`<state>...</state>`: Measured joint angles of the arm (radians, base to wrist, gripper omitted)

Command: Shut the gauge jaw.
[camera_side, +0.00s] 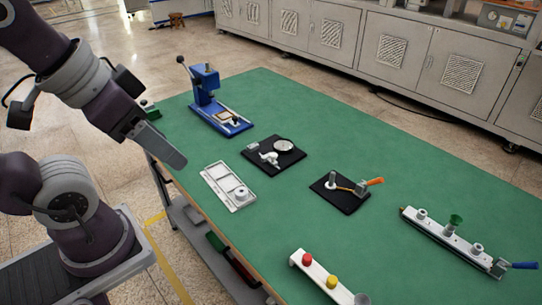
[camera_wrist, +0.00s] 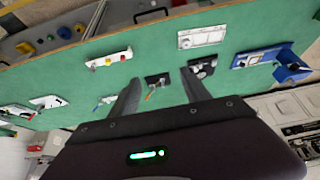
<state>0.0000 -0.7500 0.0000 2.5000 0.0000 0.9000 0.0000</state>
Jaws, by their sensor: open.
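A black plate (camera_side: 273,167) near the middle of the green table carries a round silver-rimmed dial (camera_side: 284,145) and a pale metal body (camera_side: 268,157). This looks like the gauge. Its jaw is too small to make out as open or shut. My gripper (camera_side: 178,160) is left of the gauge in the side view, above the table's near edge and apart from everything. In the wrist view, my gripper (camera_wrist: 160,75) has its two fingers spread with nothing between them.
A white tray (camera_side: 228,185) lies beside the gauge. A blue press (camera_side: 207,90) stands behind it. A black plate with an orange-handled clamp (camera_side: 341,192), a rail with a blue handle (camera_side: 450,240) and a button box (camera_side: 320,276) are to the right. Green table (camera_side: 400,170) lies bare between them.

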